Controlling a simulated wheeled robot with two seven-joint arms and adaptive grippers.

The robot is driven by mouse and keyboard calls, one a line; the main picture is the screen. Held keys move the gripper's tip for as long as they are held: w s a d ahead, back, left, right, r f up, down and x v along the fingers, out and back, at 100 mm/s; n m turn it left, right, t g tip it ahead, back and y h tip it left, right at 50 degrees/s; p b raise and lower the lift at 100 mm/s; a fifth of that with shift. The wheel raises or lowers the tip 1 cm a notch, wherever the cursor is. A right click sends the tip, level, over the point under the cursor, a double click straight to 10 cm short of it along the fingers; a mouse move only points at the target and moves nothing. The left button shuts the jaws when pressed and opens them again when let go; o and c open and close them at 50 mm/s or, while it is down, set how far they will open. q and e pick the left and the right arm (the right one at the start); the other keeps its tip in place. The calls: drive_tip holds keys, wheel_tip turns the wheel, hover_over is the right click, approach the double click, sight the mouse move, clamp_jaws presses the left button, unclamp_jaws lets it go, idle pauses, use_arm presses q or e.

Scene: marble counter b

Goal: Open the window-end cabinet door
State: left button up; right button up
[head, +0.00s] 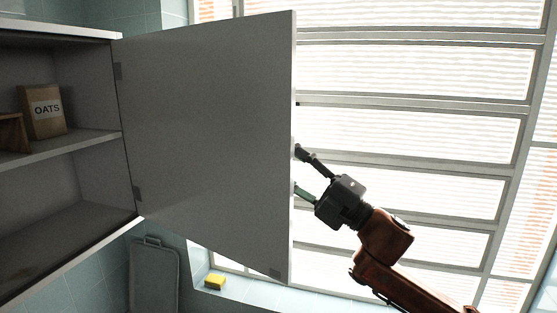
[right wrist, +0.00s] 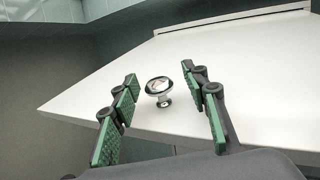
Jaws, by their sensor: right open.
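The cabinet door (head: 210,140) stands swung wide open on its left-hand hinges in the head view, its grey inner face toward me. It also shows in the right wrist view as a white panel (right wrist: 225,65). A round metal knob (right wrist: 158,88) sticks out of the panel. My right gripper (head: 297,170) is at the door's free edge. In the right wrist view its green-padded fingers (right wrist: 163,92) are spread on either side of the knob, with gaps to it. My left gripper is not in view.
The open cabinet (head: 95,165) holds a box of oats (head: 43,111) and a brown wooden item (head: 12,133) on its shelf. A window with blinds (head: 415,135) is behind my right arm. A yellow sponge (head: 215,281) lies on the sill below, near a grey board (head: 154,277).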

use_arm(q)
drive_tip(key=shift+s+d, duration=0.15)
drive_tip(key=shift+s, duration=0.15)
use_arm(e)
drive_tip(key=v, duration=1.1)
drive_tip(key=shift+s, duration=0.15)
